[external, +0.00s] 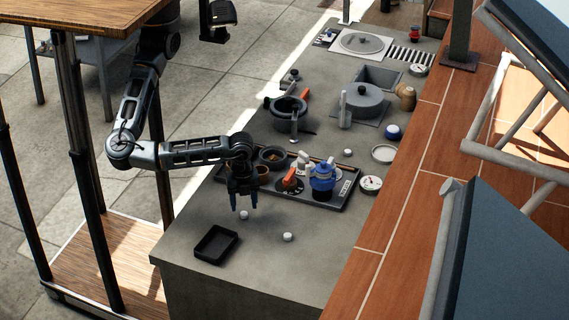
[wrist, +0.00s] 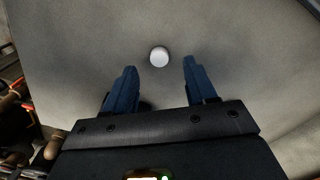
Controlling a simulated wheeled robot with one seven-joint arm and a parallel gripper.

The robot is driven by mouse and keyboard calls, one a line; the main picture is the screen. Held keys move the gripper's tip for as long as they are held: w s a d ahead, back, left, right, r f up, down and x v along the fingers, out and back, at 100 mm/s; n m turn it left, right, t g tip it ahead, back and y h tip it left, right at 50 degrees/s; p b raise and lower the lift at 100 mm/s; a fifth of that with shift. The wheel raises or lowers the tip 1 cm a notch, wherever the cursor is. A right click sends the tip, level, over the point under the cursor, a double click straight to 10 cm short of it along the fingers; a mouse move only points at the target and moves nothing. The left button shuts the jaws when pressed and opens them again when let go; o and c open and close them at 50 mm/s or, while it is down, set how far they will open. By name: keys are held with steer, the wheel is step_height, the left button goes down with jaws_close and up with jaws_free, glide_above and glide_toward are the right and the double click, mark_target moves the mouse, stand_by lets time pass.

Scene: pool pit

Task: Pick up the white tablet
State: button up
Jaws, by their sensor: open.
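Small white round tablets lie on the grey counter in the external view. One white tablet (external: 244,214) is just below my gripper (external: 243,202), and another white tablet (external: 287,237) is to the right and nearer the front. In the wrist view, a single white tablet (wrist: 159,56) shows as a round disc, centred between and slightly beyond the blue fingertips of my gripper (wrist: 159,68). I cannot tell for sure which of the two it is. My gripper points down over the counter, open and empty, apart from the tablet.
A small empty black tray (external: 204,257) lies left of the tablets, near the counter's edge. A large dark tray (external: 325,204) with a blue pot (external: 322,178) and bowls stands behind. Another small white piece (external: 348,152) is farther back. The front counter is mostly clear.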

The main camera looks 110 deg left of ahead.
mark_target(244, 213)
steer(key=shift+f, duration=1.7)
jaws_close()
